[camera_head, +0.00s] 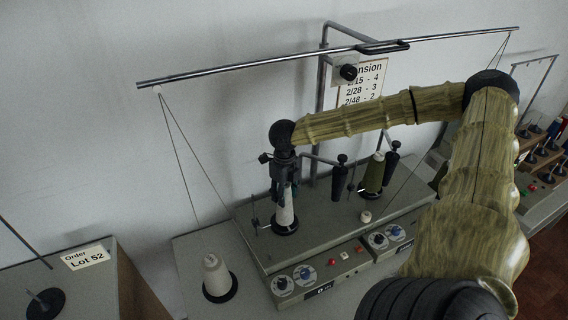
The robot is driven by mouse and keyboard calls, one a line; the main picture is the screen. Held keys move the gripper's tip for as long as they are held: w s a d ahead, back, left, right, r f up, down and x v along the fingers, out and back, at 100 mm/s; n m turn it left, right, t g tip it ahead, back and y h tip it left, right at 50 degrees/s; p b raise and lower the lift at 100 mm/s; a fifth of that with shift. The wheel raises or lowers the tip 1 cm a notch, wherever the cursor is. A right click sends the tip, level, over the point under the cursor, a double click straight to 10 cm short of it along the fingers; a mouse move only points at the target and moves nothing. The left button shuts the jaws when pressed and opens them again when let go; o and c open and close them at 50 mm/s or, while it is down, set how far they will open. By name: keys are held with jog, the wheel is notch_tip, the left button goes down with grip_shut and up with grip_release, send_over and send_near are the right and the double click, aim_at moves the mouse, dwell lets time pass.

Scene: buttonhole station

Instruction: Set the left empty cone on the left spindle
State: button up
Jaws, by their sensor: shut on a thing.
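My gripper (282,188) points down at the left side of the grey machine and is shut on a pale, narrow cone (286,217). The cone is upright, and its upper part is hidden between the fingers. It stands over the black disc (285,229) of the left spindle, and the spindle's pin is hidden. I cannot tell whether the cone's base rests on the disc or hangs just above it.
An olive cone (374,176) stands on a black disc to the right, beside dark tensioner posts (339,182). A white yarn cone (215,275) stands at front left. A rail (240,69) with hanging threads spans above. An empty spindle (44,303) stands on the left table.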

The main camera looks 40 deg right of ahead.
jog(key=shift+f, duration=0.5)
dwell(0.5)
jog(key=o, duration=0.9)
jog(key=shift+o, duration=0.2)
jog(key=shift+r, duration=6)
